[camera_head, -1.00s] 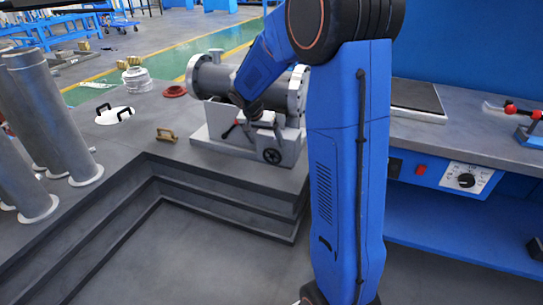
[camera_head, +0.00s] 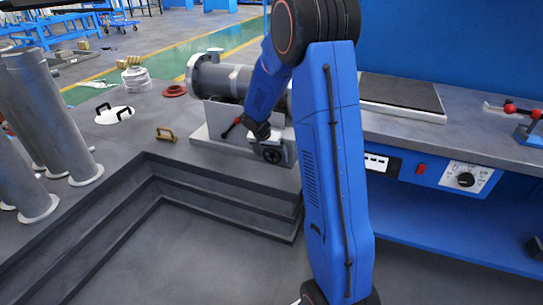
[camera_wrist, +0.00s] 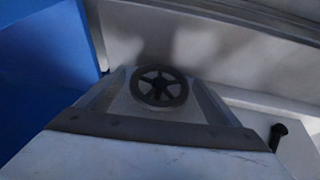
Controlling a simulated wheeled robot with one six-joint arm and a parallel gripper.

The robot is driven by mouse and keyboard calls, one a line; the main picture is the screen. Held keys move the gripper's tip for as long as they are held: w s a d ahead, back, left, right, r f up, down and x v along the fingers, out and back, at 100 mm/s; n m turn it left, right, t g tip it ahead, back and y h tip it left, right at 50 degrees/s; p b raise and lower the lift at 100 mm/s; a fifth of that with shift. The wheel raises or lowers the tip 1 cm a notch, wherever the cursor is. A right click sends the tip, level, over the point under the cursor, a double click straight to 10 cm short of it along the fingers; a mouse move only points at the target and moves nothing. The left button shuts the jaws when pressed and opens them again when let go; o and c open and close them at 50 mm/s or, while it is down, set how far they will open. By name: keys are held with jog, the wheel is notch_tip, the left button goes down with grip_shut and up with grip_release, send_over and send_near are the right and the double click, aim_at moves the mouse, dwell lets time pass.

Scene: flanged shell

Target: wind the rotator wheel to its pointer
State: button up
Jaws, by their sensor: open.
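The rotator wheel (camera_head: 271,155) is a small dark spoked handwheel on the front of the pale rotator base (camera_head: 215,130). The wrist view shows the wheel (camera_wrist: 159,88) near its middle, on a grey tapered housing. I cannot make out the pointer in either view. My gripper (camera_head: 260,134) is just above and left of the wheel in the head view, apparently close to it; I cannot tell whether it touches. Nothing shows held in it. Its fingers are not clear in the wrist view. The grey flanged shell (camera_head: 225,79) lies on the base, partly hidden by my arm.
A red-tipped lever (camera_head: 230,129) sticks out left of my gripper. A brass-coloured handle (camera_head: 166,135) and a white lid (camera_head: 114,115) lie on the grey platform. Grey tubes (camera_head: 55,125) stand at left. A bench (camera_head: 440,131) with a control panel is at right.

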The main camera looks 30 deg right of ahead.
jog(key=c, duration=1)
dwell(0.9)
jog(key=o, duration=1)
